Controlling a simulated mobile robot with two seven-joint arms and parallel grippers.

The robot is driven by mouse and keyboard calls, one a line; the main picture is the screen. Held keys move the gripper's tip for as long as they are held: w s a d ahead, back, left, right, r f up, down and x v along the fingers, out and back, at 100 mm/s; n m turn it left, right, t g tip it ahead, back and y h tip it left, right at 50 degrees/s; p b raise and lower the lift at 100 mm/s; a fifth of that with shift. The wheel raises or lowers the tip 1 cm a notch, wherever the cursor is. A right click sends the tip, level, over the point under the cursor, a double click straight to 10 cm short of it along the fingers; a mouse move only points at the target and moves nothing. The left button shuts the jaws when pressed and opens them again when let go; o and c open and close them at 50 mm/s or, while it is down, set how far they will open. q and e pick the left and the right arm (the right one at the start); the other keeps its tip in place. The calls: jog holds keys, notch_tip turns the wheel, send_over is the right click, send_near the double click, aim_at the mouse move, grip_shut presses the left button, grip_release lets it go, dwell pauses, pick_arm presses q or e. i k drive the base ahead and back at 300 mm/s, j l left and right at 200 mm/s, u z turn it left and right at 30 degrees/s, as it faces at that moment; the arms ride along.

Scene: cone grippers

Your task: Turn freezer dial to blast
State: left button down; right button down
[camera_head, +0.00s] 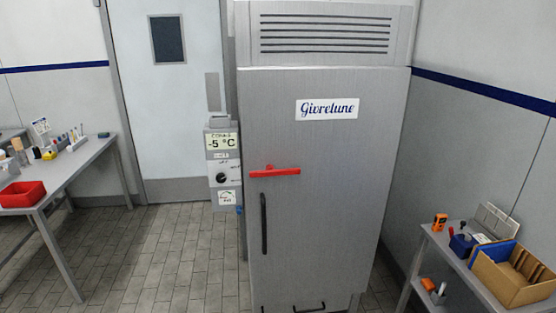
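The tall grey freezer (325,190) stands in the middle, its door shut, with a "Givretune" label and a long black handle. A narrow grey control box (209,150) is fixed beside its left edge. The box has a display reading -5 °C (221,142) and below it a black round dial (221,178) on a pale plate. The dial's markings are too small to read for certain, and its pointer setting cannot be told. Neither of my grippers is in view.
A red bar (275,172) sits across the freezer door. A left table (92,152) holds a red bin (22,194) and small items. A right table (436,244) holds a cardboard box (512,285), a blue bin and tools. The tiled floor (160,255) left of the freezer is clear.

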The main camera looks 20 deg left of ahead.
aim_at(221, 178)
jog(key=j+u, duration=0.1)
jog(key=u, duration=0.3)
jog(key=i+u, duration=0.15)
jog(key=u, duration=0.65)
jog(key=i+u, duration=0.15)
jog(key=u, duration=0.2)
jog(key=i, duration=0.3)
